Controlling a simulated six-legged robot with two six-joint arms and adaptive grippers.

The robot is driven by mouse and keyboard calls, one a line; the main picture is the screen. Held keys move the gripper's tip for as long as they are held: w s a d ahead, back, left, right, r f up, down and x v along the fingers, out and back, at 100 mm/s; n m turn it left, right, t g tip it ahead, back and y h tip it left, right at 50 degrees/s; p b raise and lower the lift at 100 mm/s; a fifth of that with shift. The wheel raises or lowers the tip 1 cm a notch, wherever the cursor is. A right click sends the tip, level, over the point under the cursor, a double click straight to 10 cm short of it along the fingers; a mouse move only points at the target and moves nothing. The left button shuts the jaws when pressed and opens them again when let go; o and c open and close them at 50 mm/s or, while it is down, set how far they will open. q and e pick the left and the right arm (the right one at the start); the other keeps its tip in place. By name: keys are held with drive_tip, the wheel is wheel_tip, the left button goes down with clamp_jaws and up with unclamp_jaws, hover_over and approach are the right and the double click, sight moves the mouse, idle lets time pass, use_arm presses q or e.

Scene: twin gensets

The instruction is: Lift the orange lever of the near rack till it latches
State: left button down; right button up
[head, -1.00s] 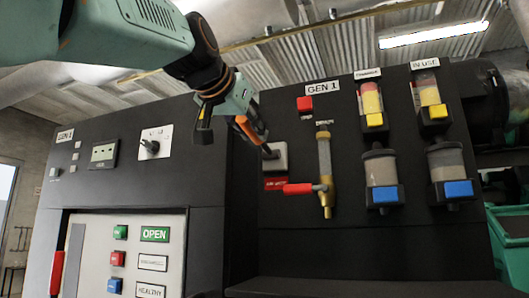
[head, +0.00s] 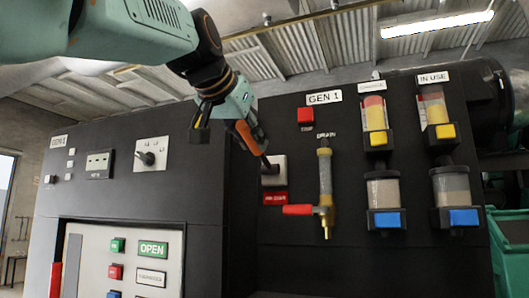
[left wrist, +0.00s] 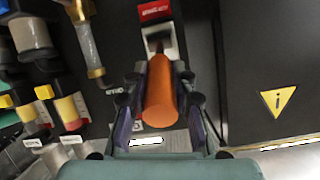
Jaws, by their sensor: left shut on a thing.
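The orange lever (head: 247,137) sticks out and up from a pale square plate (head: 280,172) on the black GEN 1 panel. My left gripper (head: 240,122) comes in from the upper left and is shut around the lever's orange grip. In the left wrist view the thick orange grip (left wrist: 160,95) lies between my two dark fingers, with its dark shaft running to the pale plate. A red label (head: 275,198) sits below the plate. Whether the lever is latched cannot be told. My right gripper is not in view.
Right of the lever are a brass drain valve (head: 326,190) with a red handle (head: 298,210), a red button (head: 305,116), and two filter units with yellow (head: 377,138) and blue (head: 388,219) parts. A panel with a selector switch (head: 147,158) stands left. A green bin (head: 508,250) is at right.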

use_arm(q)
drive_tip(key=shift+s+r, duration=0.1)
drive_tip(key=shift+r, duration=0.25)
drive_tip(key=c, duration=1.4)
unclamp_jaws()
drive_tip(key=o, duration=0.3)
drive_tip(key=shift+s+f, duration=0.15)
drive_tip(key=shift+s, duration=0.1)
drive_tip(key=shift+w+f, duration=0.2)
drive_tip(key=shift+w, duration=0.1)
